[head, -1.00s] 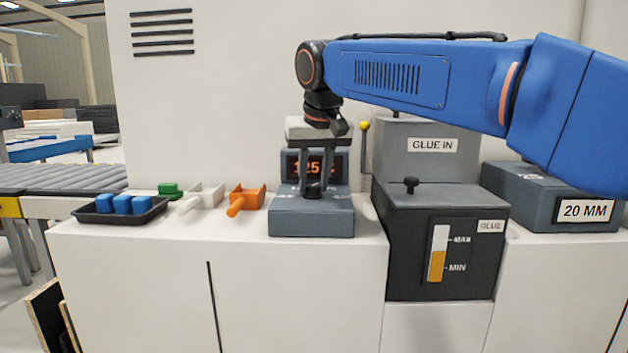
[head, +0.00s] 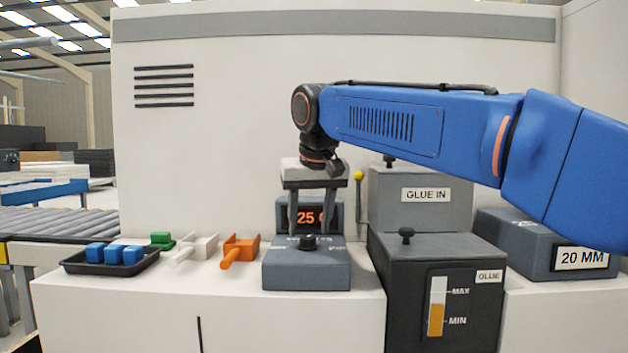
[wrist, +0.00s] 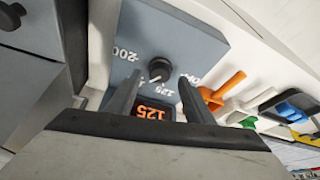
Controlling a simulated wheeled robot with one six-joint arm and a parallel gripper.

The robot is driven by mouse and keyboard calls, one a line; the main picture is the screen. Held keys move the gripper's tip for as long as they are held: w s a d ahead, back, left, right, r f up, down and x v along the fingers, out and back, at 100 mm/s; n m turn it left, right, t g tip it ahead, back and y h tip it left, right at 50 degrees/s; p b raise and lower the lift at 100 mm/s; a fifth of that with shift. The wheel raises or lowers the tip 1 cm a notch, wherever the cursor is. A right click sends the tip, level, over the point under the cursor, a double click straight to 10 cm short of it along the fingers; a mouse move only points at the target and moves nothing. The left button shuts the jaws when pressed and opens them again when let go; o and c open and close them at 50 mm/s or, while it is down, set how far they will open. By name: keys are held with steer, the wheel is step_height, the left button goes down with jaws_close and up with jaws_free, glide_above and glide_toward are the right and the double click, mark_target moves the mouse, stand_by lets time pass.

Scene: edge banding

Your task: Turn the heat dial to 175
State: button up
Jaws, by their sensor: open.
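The heat dial is a black knob (head: 308,242) on a grey control box (head: 306,278). In the wrist view the knob (wrist: 158,69) has a white mark on its lower side, towards the 125 label. Labels 200 and OFF also show around it. The display (wrist: 155,112) reads 125 in orange; in the head view the display (head: 309,216) is partly hidden by a finger. My gripper (head: 311,233) points down above the dial, its fingers apart. In the wrist view my gripper (wrist: 159,76) is open, with a finger to either side of the knob and nothing held.
A yellow-topped lever (head: 359,177) and a dark glue unit (head: 400,275) stand right of the box. An orange scoop-like piece (head: 240,250), a white one (head: 195,248) and a black tray (head: 75,266) with blue blocks lie to the left.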

steer(key=v, duration=1.5)
steer(key=shift+s, duration=0.1)
